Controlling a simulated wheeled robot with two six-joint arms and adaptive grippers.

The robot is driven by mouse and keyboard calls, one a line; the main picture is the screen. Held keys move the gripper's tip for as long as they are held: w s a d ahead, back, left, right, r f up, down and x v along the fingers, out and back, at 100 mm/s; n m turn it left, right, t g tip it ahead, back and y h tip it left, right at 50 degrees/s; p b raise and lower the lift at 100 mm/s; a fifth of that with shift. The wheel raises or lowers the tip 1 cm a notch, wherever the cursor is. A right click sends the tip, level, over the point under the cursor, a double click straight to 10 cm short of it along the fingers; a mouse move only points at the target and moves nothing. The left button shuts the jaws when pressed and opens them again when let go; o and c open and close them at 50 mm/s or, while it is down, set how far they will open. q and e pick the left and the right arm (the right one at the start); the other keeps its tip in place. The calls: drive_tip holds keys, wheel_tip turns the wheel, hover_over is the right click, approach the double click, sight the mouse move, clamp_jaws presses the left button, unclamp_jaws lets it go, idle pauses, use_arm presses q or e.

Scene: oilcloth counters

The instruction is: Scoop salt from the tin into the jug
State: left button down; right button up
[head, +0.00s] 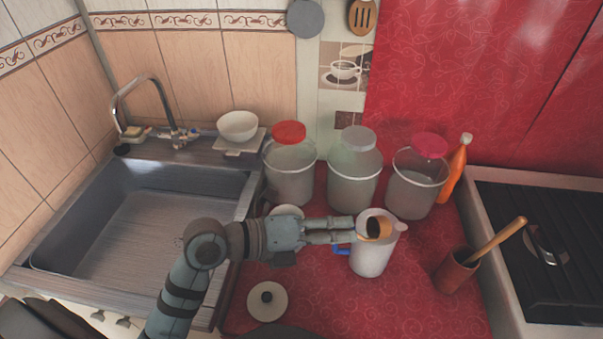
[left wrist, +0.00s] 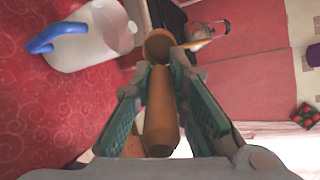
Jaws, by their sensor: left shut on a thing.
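My left gripper (head: 352,231) is shut on the handle of a wooden scoop (head: 378,229). In the head view the scoop's round bowl overlaps the mouth of the white jug (head: 371,260), with its dark hollow showing. I cannot tell whether any salt is in it. The jug stands upright, its blue handle towards the left. In the left wrist view the scoop's handle (left wrist: 159,115) lies between the fingers, and the jug (left wrist: 95,40) is at the upper left. A white round rim (head: 287,211), perhaps the tin, shows behind my left arm, mostly hidden. My right gripper is out of view.
A white lid (head: 267,301) with a dark knob lies in front. Lidded jars (head: 291,175) and an orange bottle (head: 457,170) stand behind. A brown pot (head: 455,272) holding a wooden utensil is right of the jug. The sink (head: 150,235) is left, the stove (head: 545,235) right.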

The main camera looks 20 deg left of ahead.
use_arm(q)
drive_tip(key=w+a+n+y+p, duration=0.3)
drive_tip(key=w+a+y+p, duration=0.1)
drive_tip(key=w, duration=0.2)
drive_tip(key=n+g+y+p, duration=0.7)
drive_tip(key=n+g+p, duration=0.2)
drive_tip(key=n, duration=0.3)
hover_over(285, 211)
drive_tip(key=s+d, duration=0.2)
drive_tip(key=s, duration=0.1)
drive_tip(key=f+b, duration=0.2)
drive_tip(key=f, duration=0.4)
drive_tip(key=f+b, duration=0.2)
drive_tip(key=f, duration=0.4)
drive_tip(key=shift+s+f, duration=0.2)
drive_tip(key=shift+f, duration=0.1)
